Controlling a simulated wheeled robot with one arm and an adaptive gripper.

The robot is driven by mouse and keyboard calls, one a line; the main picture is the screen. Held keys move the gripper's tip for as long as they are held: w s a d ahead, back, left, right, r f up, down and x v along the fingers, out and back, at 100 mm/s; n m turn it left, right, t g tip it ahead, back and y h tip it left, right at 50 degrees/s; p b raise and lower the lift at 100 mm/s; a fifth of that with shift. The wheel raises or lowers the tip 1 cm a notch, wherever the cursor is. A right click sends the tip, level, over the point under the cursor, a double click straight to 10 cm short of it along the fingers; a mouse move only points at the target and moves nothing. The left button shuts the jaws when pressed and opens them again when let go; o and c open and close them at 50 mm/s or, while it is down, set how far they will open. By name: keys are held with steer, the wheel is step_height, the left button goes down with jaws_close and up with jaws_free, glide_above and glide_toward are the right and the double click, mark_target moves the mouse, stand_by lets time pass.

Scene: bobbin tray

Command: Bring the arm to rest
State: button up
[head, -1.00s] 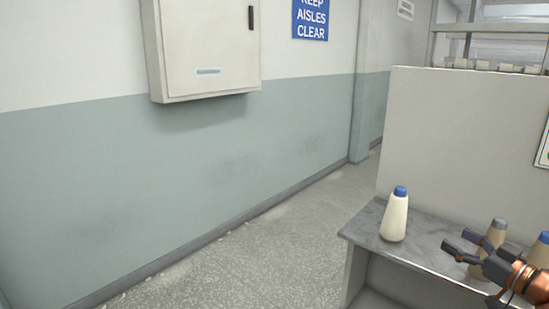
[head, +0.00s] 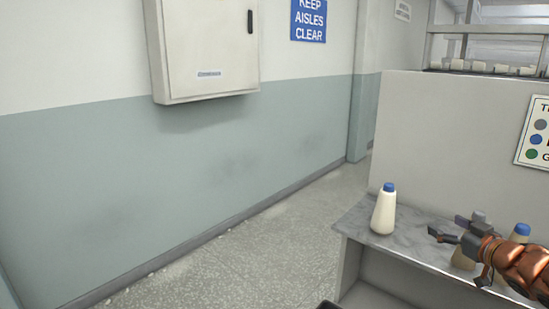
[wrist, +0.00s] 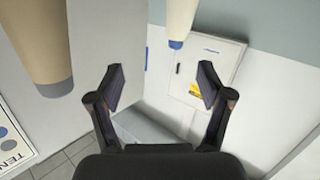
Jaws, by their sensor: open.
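My gripper (head: 448,228) is open and empty at the lower right of the head view, over or in front of the marble-look shelf (head: 408,238). In the wrist view its two fingers (wrist: 160,88) stand wide apart with nothing between them. A cream bobbin with a blue top (head: 383,210) stands upright on the shelf, left of the gripper and apart from it. A grey-topped bobbin (head: 463,257) is partly hidden behind my gripper and arm. Another blue-topped bobbin (head: 520,233) stands at the right, its lower part hidden by my arm.
A grey panel (head: 440,140) rises behind the shelf, with a sign of coloured dots (head: 535,133) on it. A wall cabinet (head: 205,50) hangs at the left. The speckled floor (head: 270,245) between wall and shelf is clear.

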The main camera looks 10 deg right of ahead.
steer(key=s+a+f+m+g+h+p, duration=0.1)
steer(key=s+a+m+g+h+p, duration=0.3)
steer(key=s+a+g+p, duration=0.3)
steer(key=s+a+g, duration=0.5)
steer(key=s+a, duration=0.3)
steer(key=a, duration=0.2)
steer(key=shift+s+a+h, duration=0.15)
steer(key=shift+a+h, duration=0.15)
steer(key=shift+h, duration=0.1)
steer(key=s+a+g+y, duration=0.1)
steer(key=s+a+g, duration=0.1)
steer(key=s+a, duration=0.3)
steer(key=s+a+n+g+y+p, duration=0.1)
steer(key=s+a+g, duration=0.1)
steer(key=s+a, duration=0.3)
steer(key=s+a+g+y+p, duration=0.1)
steer(key=s+a, duration=0.4)
steer(key=s, duration=0.3)
steer(key=shift+s+a+f+g+y, duration=0.2)
steer(key=shift+s+g+y, duration=0.1)
steer(key=shift+g, duration=0.1)
steer(key=shift+c, duration=0.4)
